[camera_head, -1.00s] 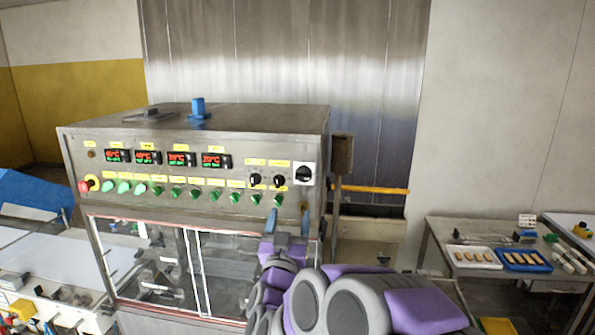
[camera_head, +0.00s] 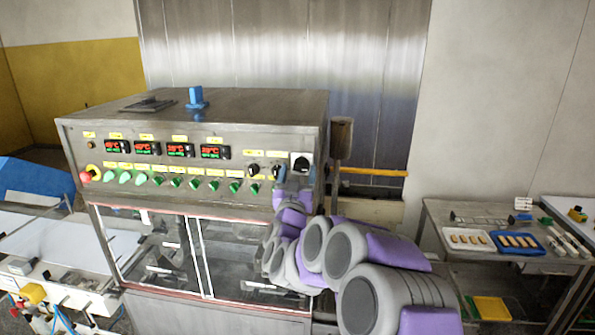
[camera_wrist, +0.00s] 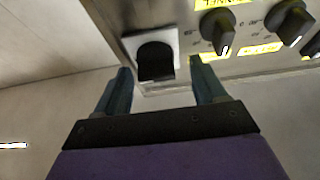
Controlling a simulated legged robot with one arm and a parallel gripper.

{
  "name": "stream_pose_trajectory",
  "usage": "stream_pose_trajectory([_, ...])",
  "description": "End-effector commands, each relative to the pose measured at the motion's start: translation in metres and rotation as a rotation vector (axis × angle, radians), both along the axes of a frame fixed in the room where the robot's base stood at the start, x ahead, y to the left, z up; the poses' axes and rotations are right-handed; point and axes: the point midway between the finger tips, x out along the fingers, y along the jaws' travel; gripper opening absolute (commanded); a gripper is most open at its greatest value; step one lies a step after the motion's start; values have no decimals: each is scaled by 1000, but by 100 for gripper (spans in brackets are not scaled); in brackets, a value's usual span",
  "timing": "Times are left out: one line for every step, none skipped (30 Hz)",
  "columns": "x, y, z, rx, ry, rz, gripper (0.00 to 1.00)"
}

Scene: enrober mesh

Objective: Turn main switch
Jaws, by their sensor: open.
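The main switch (camera_head: 299,162) is a black knob on a white square plate at the right end of the machine's front control panel. In the wrist view the black knob (camera_wrist: 155,61) sits between and just beyond the two blue-grey fingertips. My gripper (camera_wrist: 163,80) is open, its fingers spread to either side of the knob, with no contact that I can make out. In the head view my gripper (camera_head: 291,180) is in front of the panel, just below the switch, and its fingers are hard to make out there.
Two smaller black knobs (camera_head: 264,170) with yellow labels are close to the left of the switch. The panel also holds red displays (camera_head: 180,149), several green switches and a red emergency button (camera_head: 86,177). A table with trays (camera_head: 518,243) stands at right.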

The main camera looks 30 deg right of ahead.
Motion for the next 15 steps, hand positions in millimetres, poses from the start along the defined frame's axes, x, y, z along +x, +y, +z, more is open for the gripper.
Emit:
stream_pose_trajectory([2, -2, 1, 0, 0, 0, 70])
stream_pose_trajectory([3, -2, 2, 1, 1, 0, 70])
stream_pose_trajectory([3, -3, 2, 1, 1, 0, 70])
stream_pose_trajectory([4, -2, 2, 0, 0, 0, 70])
stream_pose_trajectory([4, -2, 3, -1, 1, 0, 70])
stream_pose_trajectory([4, -2, 3, -1, 1, 1, 70])
stream_pose_trajectory([4, -2, 3, -1, 1, 1, 70])
stream_pose_trajectory([4, -2, 3, -1, 1, 0, 70])
stream_pose_trajectory([4, -2, 3, -1, 1, 0, 70])
stream_pose_trajectory([5, -1, 3, -1, 1, 0, 70])
stream_pose_trajectory([5, -1, 3, -1, 1, 0, 70])
stream_pose_trajectory([5, -1, 3, -1, 0, 0, 70])
stream_pose_trajectory([5, 0, 3, -1, 0, 0, 67])
stream_pose_trajectory([5, 0, 3, -1, 0, 0, 64])
stream_pose_trajectory([5, 0, 3, -1, 0, 0, 61])
